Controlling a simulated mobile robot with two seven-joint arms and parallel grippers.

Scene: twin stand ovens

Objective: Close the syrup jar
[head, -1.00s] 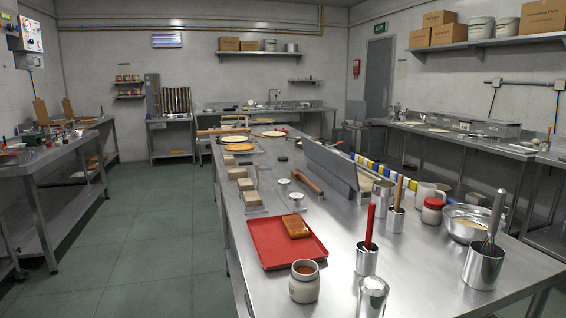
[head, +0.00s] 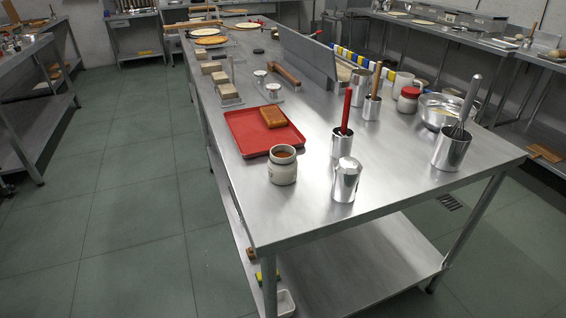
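An open cream jar (head: 283,167) with brown contents stands upright at the near left edge of the steel table (head: 420,160). It looks like the syrup jar; its mouth is uncovered and its label is too small to read. A second jar with a red lid (head: 408,99) stands farther back on the right. I cannot make out a loose lid for the open jar with certainty; a small dark disc (head: 258,51) lies farther back on the table. Neither of my grippers is in view.
A red tray (head: 245,140) with a brown block (head: 273,117) lies just behind the jar. A steel shaker (head: 346,180) and a steel cup (head: 342,143) with a red-handled tool stand to its right.

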